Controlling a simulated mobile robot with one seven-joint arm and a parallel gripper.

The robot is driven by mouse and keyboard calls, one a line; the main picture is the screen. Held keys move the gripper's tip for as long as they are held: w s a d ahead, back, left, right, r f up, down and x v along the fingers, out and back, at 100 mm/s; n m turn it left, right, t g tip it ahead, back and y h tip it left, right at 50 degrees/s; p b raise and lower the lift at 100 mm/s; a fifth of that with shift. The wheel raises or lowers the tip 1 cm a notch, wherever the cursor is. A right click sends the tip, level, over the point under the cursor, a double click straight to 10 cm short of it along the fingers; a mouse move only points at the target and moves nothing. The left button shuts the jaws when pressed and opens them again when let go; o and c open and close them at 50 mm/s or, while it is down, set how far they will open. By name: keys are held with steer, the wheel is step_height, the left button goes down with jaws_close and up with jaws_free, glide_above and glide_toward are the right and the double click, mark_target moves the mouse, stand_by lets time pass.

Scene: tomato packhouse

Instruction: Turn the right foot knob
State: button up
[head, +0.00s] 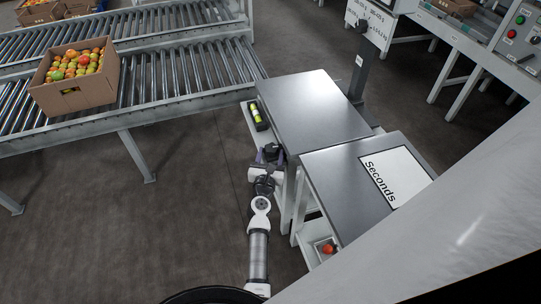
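My gripper (270,153) is at the near left corner of a grey-topped bench scale (312,108). Dark parts show at its tip, and I cannot tell whether they are fingers or a foot knob. A bar with a bright yellow-green middle (259,116), like a level vial, lies on a pale ledge (250,125) along the scale's left side, just beyond my gripper. I cannot make out the right foot knob clearly. The finger opening is too small to judge.
A second grey-topped stand with a "Seconds" sign (393,176) is to the right, with a red-orange item (328,248) on its low front ledge. A roller conveyor (187,76) carries a carton of tomatoes (49,94). A post (360,62) rises behind the scale. Floor left of my arm is clear.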

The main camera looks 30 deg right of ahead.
steer(key=shift+o, duration=0.9)
steer(key=shift+d, duration=0.1)
steer(key=shift+f, duration=0.1)
